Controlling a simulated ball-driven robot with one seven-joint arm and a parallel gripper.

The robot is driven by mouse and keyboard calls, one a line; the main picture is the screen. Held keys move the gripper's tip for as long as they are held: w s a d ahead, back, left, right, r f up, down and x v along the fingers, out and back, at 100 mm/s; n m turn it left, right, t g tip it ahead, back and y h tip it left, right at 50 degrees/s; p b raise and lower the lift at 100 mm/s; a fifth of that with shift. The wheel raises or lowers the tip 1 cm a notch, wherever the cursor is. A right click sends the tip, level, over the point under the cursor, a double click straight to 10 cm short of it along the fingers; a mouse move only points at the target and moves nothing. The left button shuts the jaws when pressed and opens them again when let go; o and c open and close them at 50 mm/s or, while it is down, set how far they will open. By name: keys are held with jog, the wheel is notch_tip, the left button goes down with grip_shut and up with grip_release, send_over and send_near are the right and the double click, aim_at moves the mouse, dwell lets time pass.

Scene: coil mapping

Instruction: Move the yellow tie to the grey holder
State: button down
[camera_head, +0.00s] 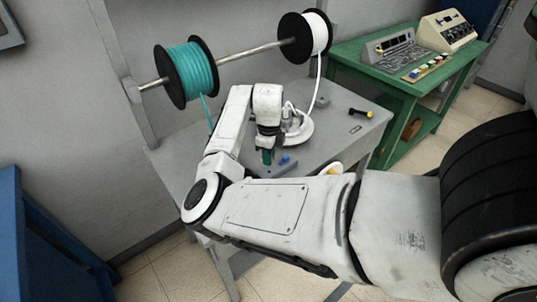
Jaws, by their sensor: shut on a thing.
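My gripper (267,156) points down over the front left of the grey table, at a low grey block. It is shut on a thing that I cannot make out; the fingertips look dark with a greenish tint. The low grey block (258,170) has a small blue piece (285,160) on it, just right of my gripper. It may be the grey holder. No yellow tie shows clearly. A white round piece with a yellow part (333,168) sits at the table's front, partly hidden by my arm. A small black thing with a yellow end (361,113) lies at the table's right.
A teal spool (187,72) and a white spool (306,36) hang on a metal bar behind the grey table (325,130). Their strands run down to the table, the white one to a white coil (300,131). A green bench (385,75) with control boxes stands at right.

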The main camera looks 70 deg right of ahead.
aim_at(269, 172)
jog(key=shift+f, duration=0.45)
jog(key=shift+f, duration=0.1)
jog(key=shift+f+b, duration=0.75)
jog(key=shift+f, duration=0.25)
jog(key=shift+f+b, duration=0.35)
jog(key=shift+f, duration=0.35)
dwell(0.6)
jog(key=c, duration=1)
grip_release()
jog(key=shift+c, duration=0.2)
jog(key=shift+r, duration=0.1)
notch_tip(269, 172, up, 11)
jog(key=shift+f+b, duration=0.15)
jog(key=shift+b, duration=0.3)
